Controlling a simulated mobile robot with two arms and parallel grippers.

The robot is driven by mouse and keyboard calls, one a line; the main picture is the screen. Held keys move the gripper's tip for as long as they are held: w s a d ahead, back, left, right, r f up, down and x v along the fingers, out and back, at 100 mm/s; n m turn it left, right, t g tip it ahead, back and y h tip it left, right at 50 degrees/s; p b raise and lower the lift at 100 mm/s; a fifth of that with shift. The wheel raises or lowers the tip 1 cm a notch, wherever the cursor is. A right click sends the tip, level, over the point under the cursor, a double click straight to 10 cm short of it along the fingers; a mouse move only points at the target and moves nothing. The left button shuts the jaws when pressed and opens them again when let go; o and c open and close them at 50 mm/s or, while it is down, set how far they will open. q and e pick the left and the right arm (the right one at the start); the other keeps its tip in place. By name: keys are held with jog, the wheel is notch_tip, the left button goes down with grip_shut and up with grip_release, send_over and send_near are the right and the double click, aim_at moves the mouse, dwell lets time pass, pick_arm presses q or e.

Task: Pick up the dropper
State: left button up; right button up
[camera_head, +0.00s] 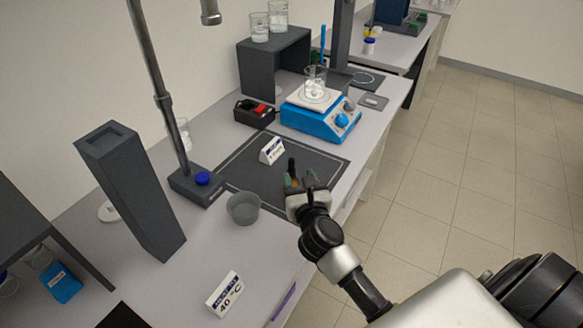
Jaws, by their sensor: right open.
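A slim black upright piece (292,166), which looks like the dropper's top, stands on the dark mat (255,178) on the bench. Its lower part is hidden behind my right gripper. My right gripper (300,182) is open, with its greenish fingertips at the black piece. I cannot tell whether the fingers touch it or stand around it. My left gripper is not in view.
A small white sign (271,150) stands on the mat behind the gripper. A blue hotplate (310,121) with a beaker is behind. A tall dark box (140,195) stands left.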

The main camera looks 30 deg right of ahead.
aim_at(292, 163)
jog(key=p+x, duration=0.1)
jog(key=x, duration=0.8)
jog(key=shift+a, duration=0.15)
jog(key=shift+s+r, duration=0.1)
jog(key=shift+c, duration=0.3)
jog(key=c, duration=0.6)
